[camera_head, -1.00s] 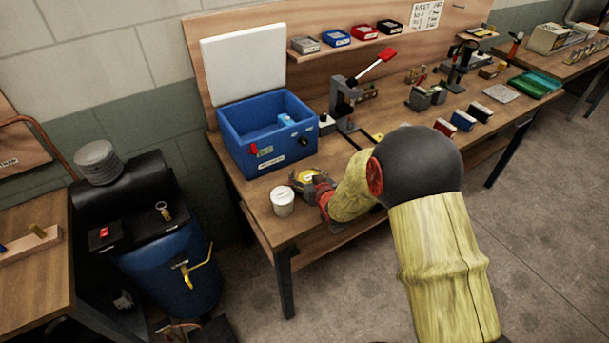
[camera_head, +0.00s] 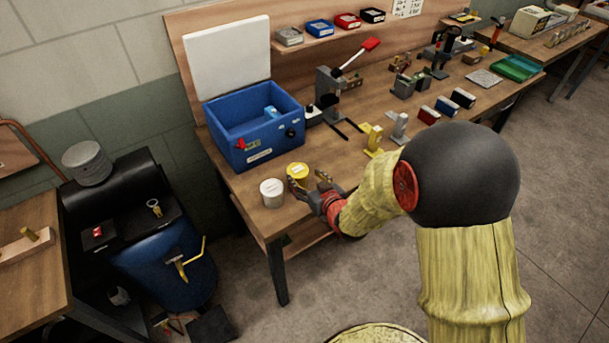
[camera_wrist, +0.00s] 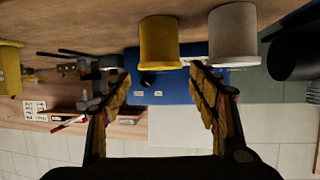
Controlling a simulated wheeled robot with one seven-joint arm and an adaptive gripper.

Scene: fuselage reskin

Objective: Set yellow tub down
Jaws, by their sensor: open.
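The yellow tub (camera_head: 297,174) stands upright on the wooden workbench, in front of the blue box and beside a white tub (camera_head: 272,193). My gripper (camera_head: 309,183) is open and empty near the bench's front edge, just to the right of the yellow tub. In the wrist view, which is upside down, the yellow tub (camera_wrist: 160,43) rests on the bench, apart from and beyond the open fingers (camera_wrist: 165,82). The white tub (camera_wrist: 233,36) stands close beside it there.
A blue box (camera_head: 255,125) with its white lid raised stands behind the tubs. A lever press (camera_head: 332,90) and yellow and grey stands (camera_head: 374,140) are farther right on the workbench (camera_head: 237,183). A blue drum (camera_head: 165,255) stands on the floor at left.

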